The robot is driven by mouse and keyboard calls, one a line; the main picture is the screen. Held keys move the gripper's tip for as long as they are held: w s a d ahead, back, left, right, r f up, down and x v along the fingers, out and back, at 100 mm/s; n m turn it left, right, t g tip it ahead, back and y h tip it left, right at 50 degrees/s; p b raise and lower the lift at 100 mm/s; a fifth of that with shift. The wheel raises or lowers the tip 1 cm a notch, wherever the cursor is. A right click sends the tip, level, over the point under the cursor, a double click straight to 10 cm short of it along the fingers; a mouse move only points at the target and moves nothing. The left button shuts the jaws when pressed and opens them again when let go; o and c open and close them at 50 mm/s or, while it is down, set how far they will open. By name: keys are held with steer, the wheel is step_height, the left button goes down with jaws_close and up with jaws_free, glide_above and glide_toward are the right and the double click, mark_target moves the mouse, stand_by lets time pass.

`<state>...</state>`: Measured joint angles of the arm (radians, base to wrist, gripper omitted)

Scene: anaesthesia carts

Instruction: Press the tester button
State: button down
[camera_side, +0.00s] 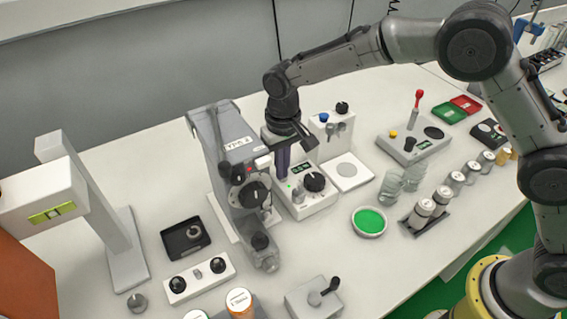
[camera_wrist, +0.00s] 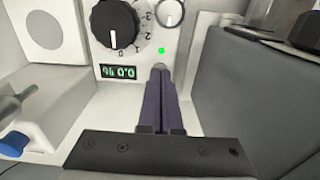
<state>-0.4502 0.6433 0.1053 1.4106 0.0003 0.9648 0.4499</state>
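A white device with a black dial and a small display (camera_side: 316,200) stands mid-bench; I take it to be the tester. In the wrist view its face (camera_wrist: 180,50) shows a black dial (camera_wrist: 115,22), green digits (camera_wrist: 118,72), a lit green light (camera_wrist: 161,51) and a round silver part (camera_wrist: 169,13). My gripper (camera_wrist: 160,78) points at this face, its purple fingers together with nothing seen between them. A small grey tip shows just beyond the fingertips; I cannot tell whether they touch. In the side view my gripper (camera_side: 283,176) is above the device's left back part.
A grey machine (camera_side: 226,150) stands close left of my gripper. A white unit with a blue knob (camera_side: 335,125) is behind right. A green dish (camera_side: 369,221) and glass cups (camera_side: 391,187) are to the right. A panel with a red-topped lever (camera_side: 417,100) stands farther right.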

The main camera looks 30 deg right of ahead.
steer(key=shift+s+d+f, duration=0.15)
steer(key=shift+s+f, duration=0.1)
steer(key=shift+f, duration=0.4)
step_height(320, 180, up, 15)
steer(key=shift+w+r, duration=0.15)
steer(key=shift+w, duration=0.05)
